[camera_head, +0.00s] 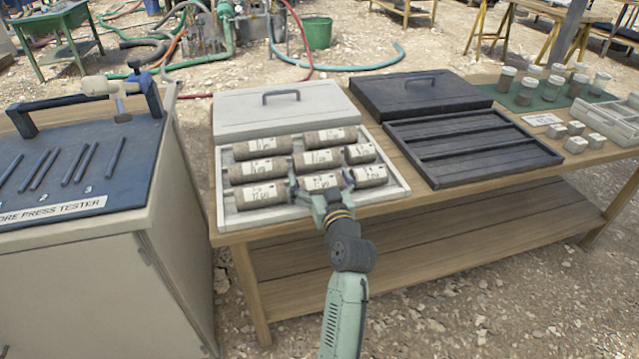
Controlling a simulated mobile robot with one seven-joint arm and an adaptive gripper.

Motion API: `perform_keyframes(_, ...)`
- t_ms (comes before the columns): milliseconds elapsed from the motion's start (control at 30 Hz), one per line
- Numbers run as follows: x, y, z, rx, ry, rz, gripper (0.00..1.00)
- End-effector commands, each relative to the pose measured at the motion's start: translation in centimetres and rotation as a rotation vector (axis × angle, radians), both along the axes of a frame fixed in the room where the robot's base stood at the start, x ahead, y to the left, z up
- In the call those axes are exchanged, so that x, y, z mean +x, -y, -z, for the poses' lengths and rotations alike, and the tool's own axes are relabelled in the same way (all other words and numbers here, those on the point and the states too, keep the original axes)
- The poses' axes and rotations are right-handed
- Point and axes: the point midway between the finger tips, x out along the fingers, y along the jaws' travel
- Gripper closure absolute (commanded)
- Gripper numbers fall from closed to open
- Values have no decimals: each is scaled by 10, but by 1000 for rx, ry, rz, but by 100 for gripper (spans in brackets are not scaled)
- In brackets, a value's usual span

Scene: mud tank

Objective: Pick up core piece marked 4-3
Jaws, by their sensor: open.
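Several brown cylindrical core pieces with white labels lie in rows in a white tray (403,191) on the wooden table. The labels are too small to read surely, so I cannot tell which piece is marked 4-3. My gripper (321,187) is open over the front row. Its two fingers are spread at either end of the front middle core piece (320,182), and I cannot tell whether they touch it. The front left core piece (258,195) lies left of the fingers. The front right core piece (369,175) lies close to the right finger.
The tray's pale lid (240,117) with a handle stands behind it. A dark slotted tray (480,148) with a dark lid (425,93) is to the right and looks empty. Jars (551,88) and small grey blocks (575,145) stand farther right. A core press tester (85,180) stands left.

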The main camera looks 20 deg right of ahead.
Motion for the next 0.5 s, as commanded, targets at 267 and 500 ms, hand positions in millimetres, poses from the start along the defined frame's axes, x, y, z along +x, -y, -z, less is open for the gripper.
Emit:
perform_keyframes(267,0,0,0,0,0,0,15)
perform_keyframes(500,0,0,0,0,0,0,31)
